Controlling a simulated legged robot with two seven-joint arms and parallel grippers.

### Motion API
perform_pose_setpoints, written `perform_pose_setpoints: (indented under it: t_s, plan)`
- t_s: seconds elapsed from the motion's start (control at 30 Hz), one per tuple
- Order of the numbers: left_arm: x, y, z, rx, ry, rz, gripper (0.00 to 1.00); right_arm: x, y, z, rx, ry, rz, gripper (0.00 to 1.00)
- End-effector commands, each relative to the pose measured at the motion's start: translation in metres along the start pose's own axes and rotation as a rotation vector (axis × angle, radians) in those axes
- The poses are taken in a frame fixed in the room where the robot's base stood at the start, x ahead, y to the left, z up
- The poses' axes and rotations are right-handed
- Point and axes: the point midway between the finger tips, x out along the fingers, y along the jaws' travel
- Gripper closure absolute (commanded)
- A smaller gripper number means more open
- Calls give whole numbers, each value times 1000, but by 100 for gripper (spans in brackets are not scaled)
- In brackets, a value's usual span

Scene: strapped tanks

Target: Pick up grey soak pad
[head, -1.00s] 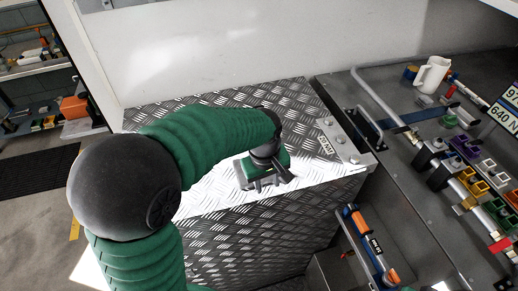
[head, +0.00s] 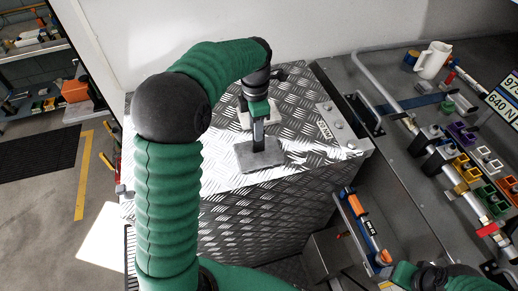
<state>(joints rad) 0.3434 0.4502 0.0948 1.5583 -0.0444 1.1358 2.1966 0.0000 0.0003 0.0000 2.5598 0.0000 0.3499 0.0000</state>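A flat grey pad (head: 262,162), which I take for the soak pad, shows at the front of the silver tread-plate box top. My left gripper (head: 258,138) reaches down over it, and a dark narrow upright part runs from the gripper to the middle of the pad. I cannot tell whether the fingers grip the pad or whether it rests on the plate. A light grey piece shows just behind the gripper. Part of my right arm shows at the bottom right; its gripper is out of view.
The tread-plate box (head: 255,215) has a labelled metal strip (head: 342,128) and a black handle at its right. A white jug (head: 432,60) and several coloured fittings lie on the right bench. An orange and blue tool (head: 362,225) sits low beside the box. A white wall stands behind.

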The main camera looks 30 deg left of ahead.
Motion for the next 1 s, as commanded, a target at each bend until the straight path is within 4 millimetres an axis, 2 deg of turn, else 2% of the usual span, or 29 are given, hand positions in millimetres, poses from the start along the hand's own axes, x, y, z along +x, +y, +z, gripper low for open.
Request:
perform_pose_setpoints:
  t_s: [0.13, 0.23, 0.3, 0.4, 0.5, 0.67, 0.93, 1.0]
  plan:
    - [14, 0, 0, -1, 1, -1, 63, -6, 0, -1, 0, 0, 0, 36]
    - [26, -3, 4, 2, 1, -4, 63, -18, 0, -4, 0, 0, 0, 36]
    - [39, -5, 8, 2, 3, -5, 63, -28, 0, -6, 0, 0, 0, 36]
    - [58, -4, 7, 0, 3, -3, 63, -30, 0, -7, 0, 0, 0, 36]
    - [65, -4, 8, 1, 1, 0, 63, -30, 0, -7, 0, 0, 0, 36]
    - [65, -4, 7, 1, -1, 2, 63, -29, 0, -7, 0, 0, 0, 36]
    - [65, -4, 7, 1, 0, 2, 97, -29, 0, -7, 0, 0, 0, 36]
    - [65, -4, 8, 1, 0, 2, 100, -29, 0, -7, 0, 0, 0, 36]
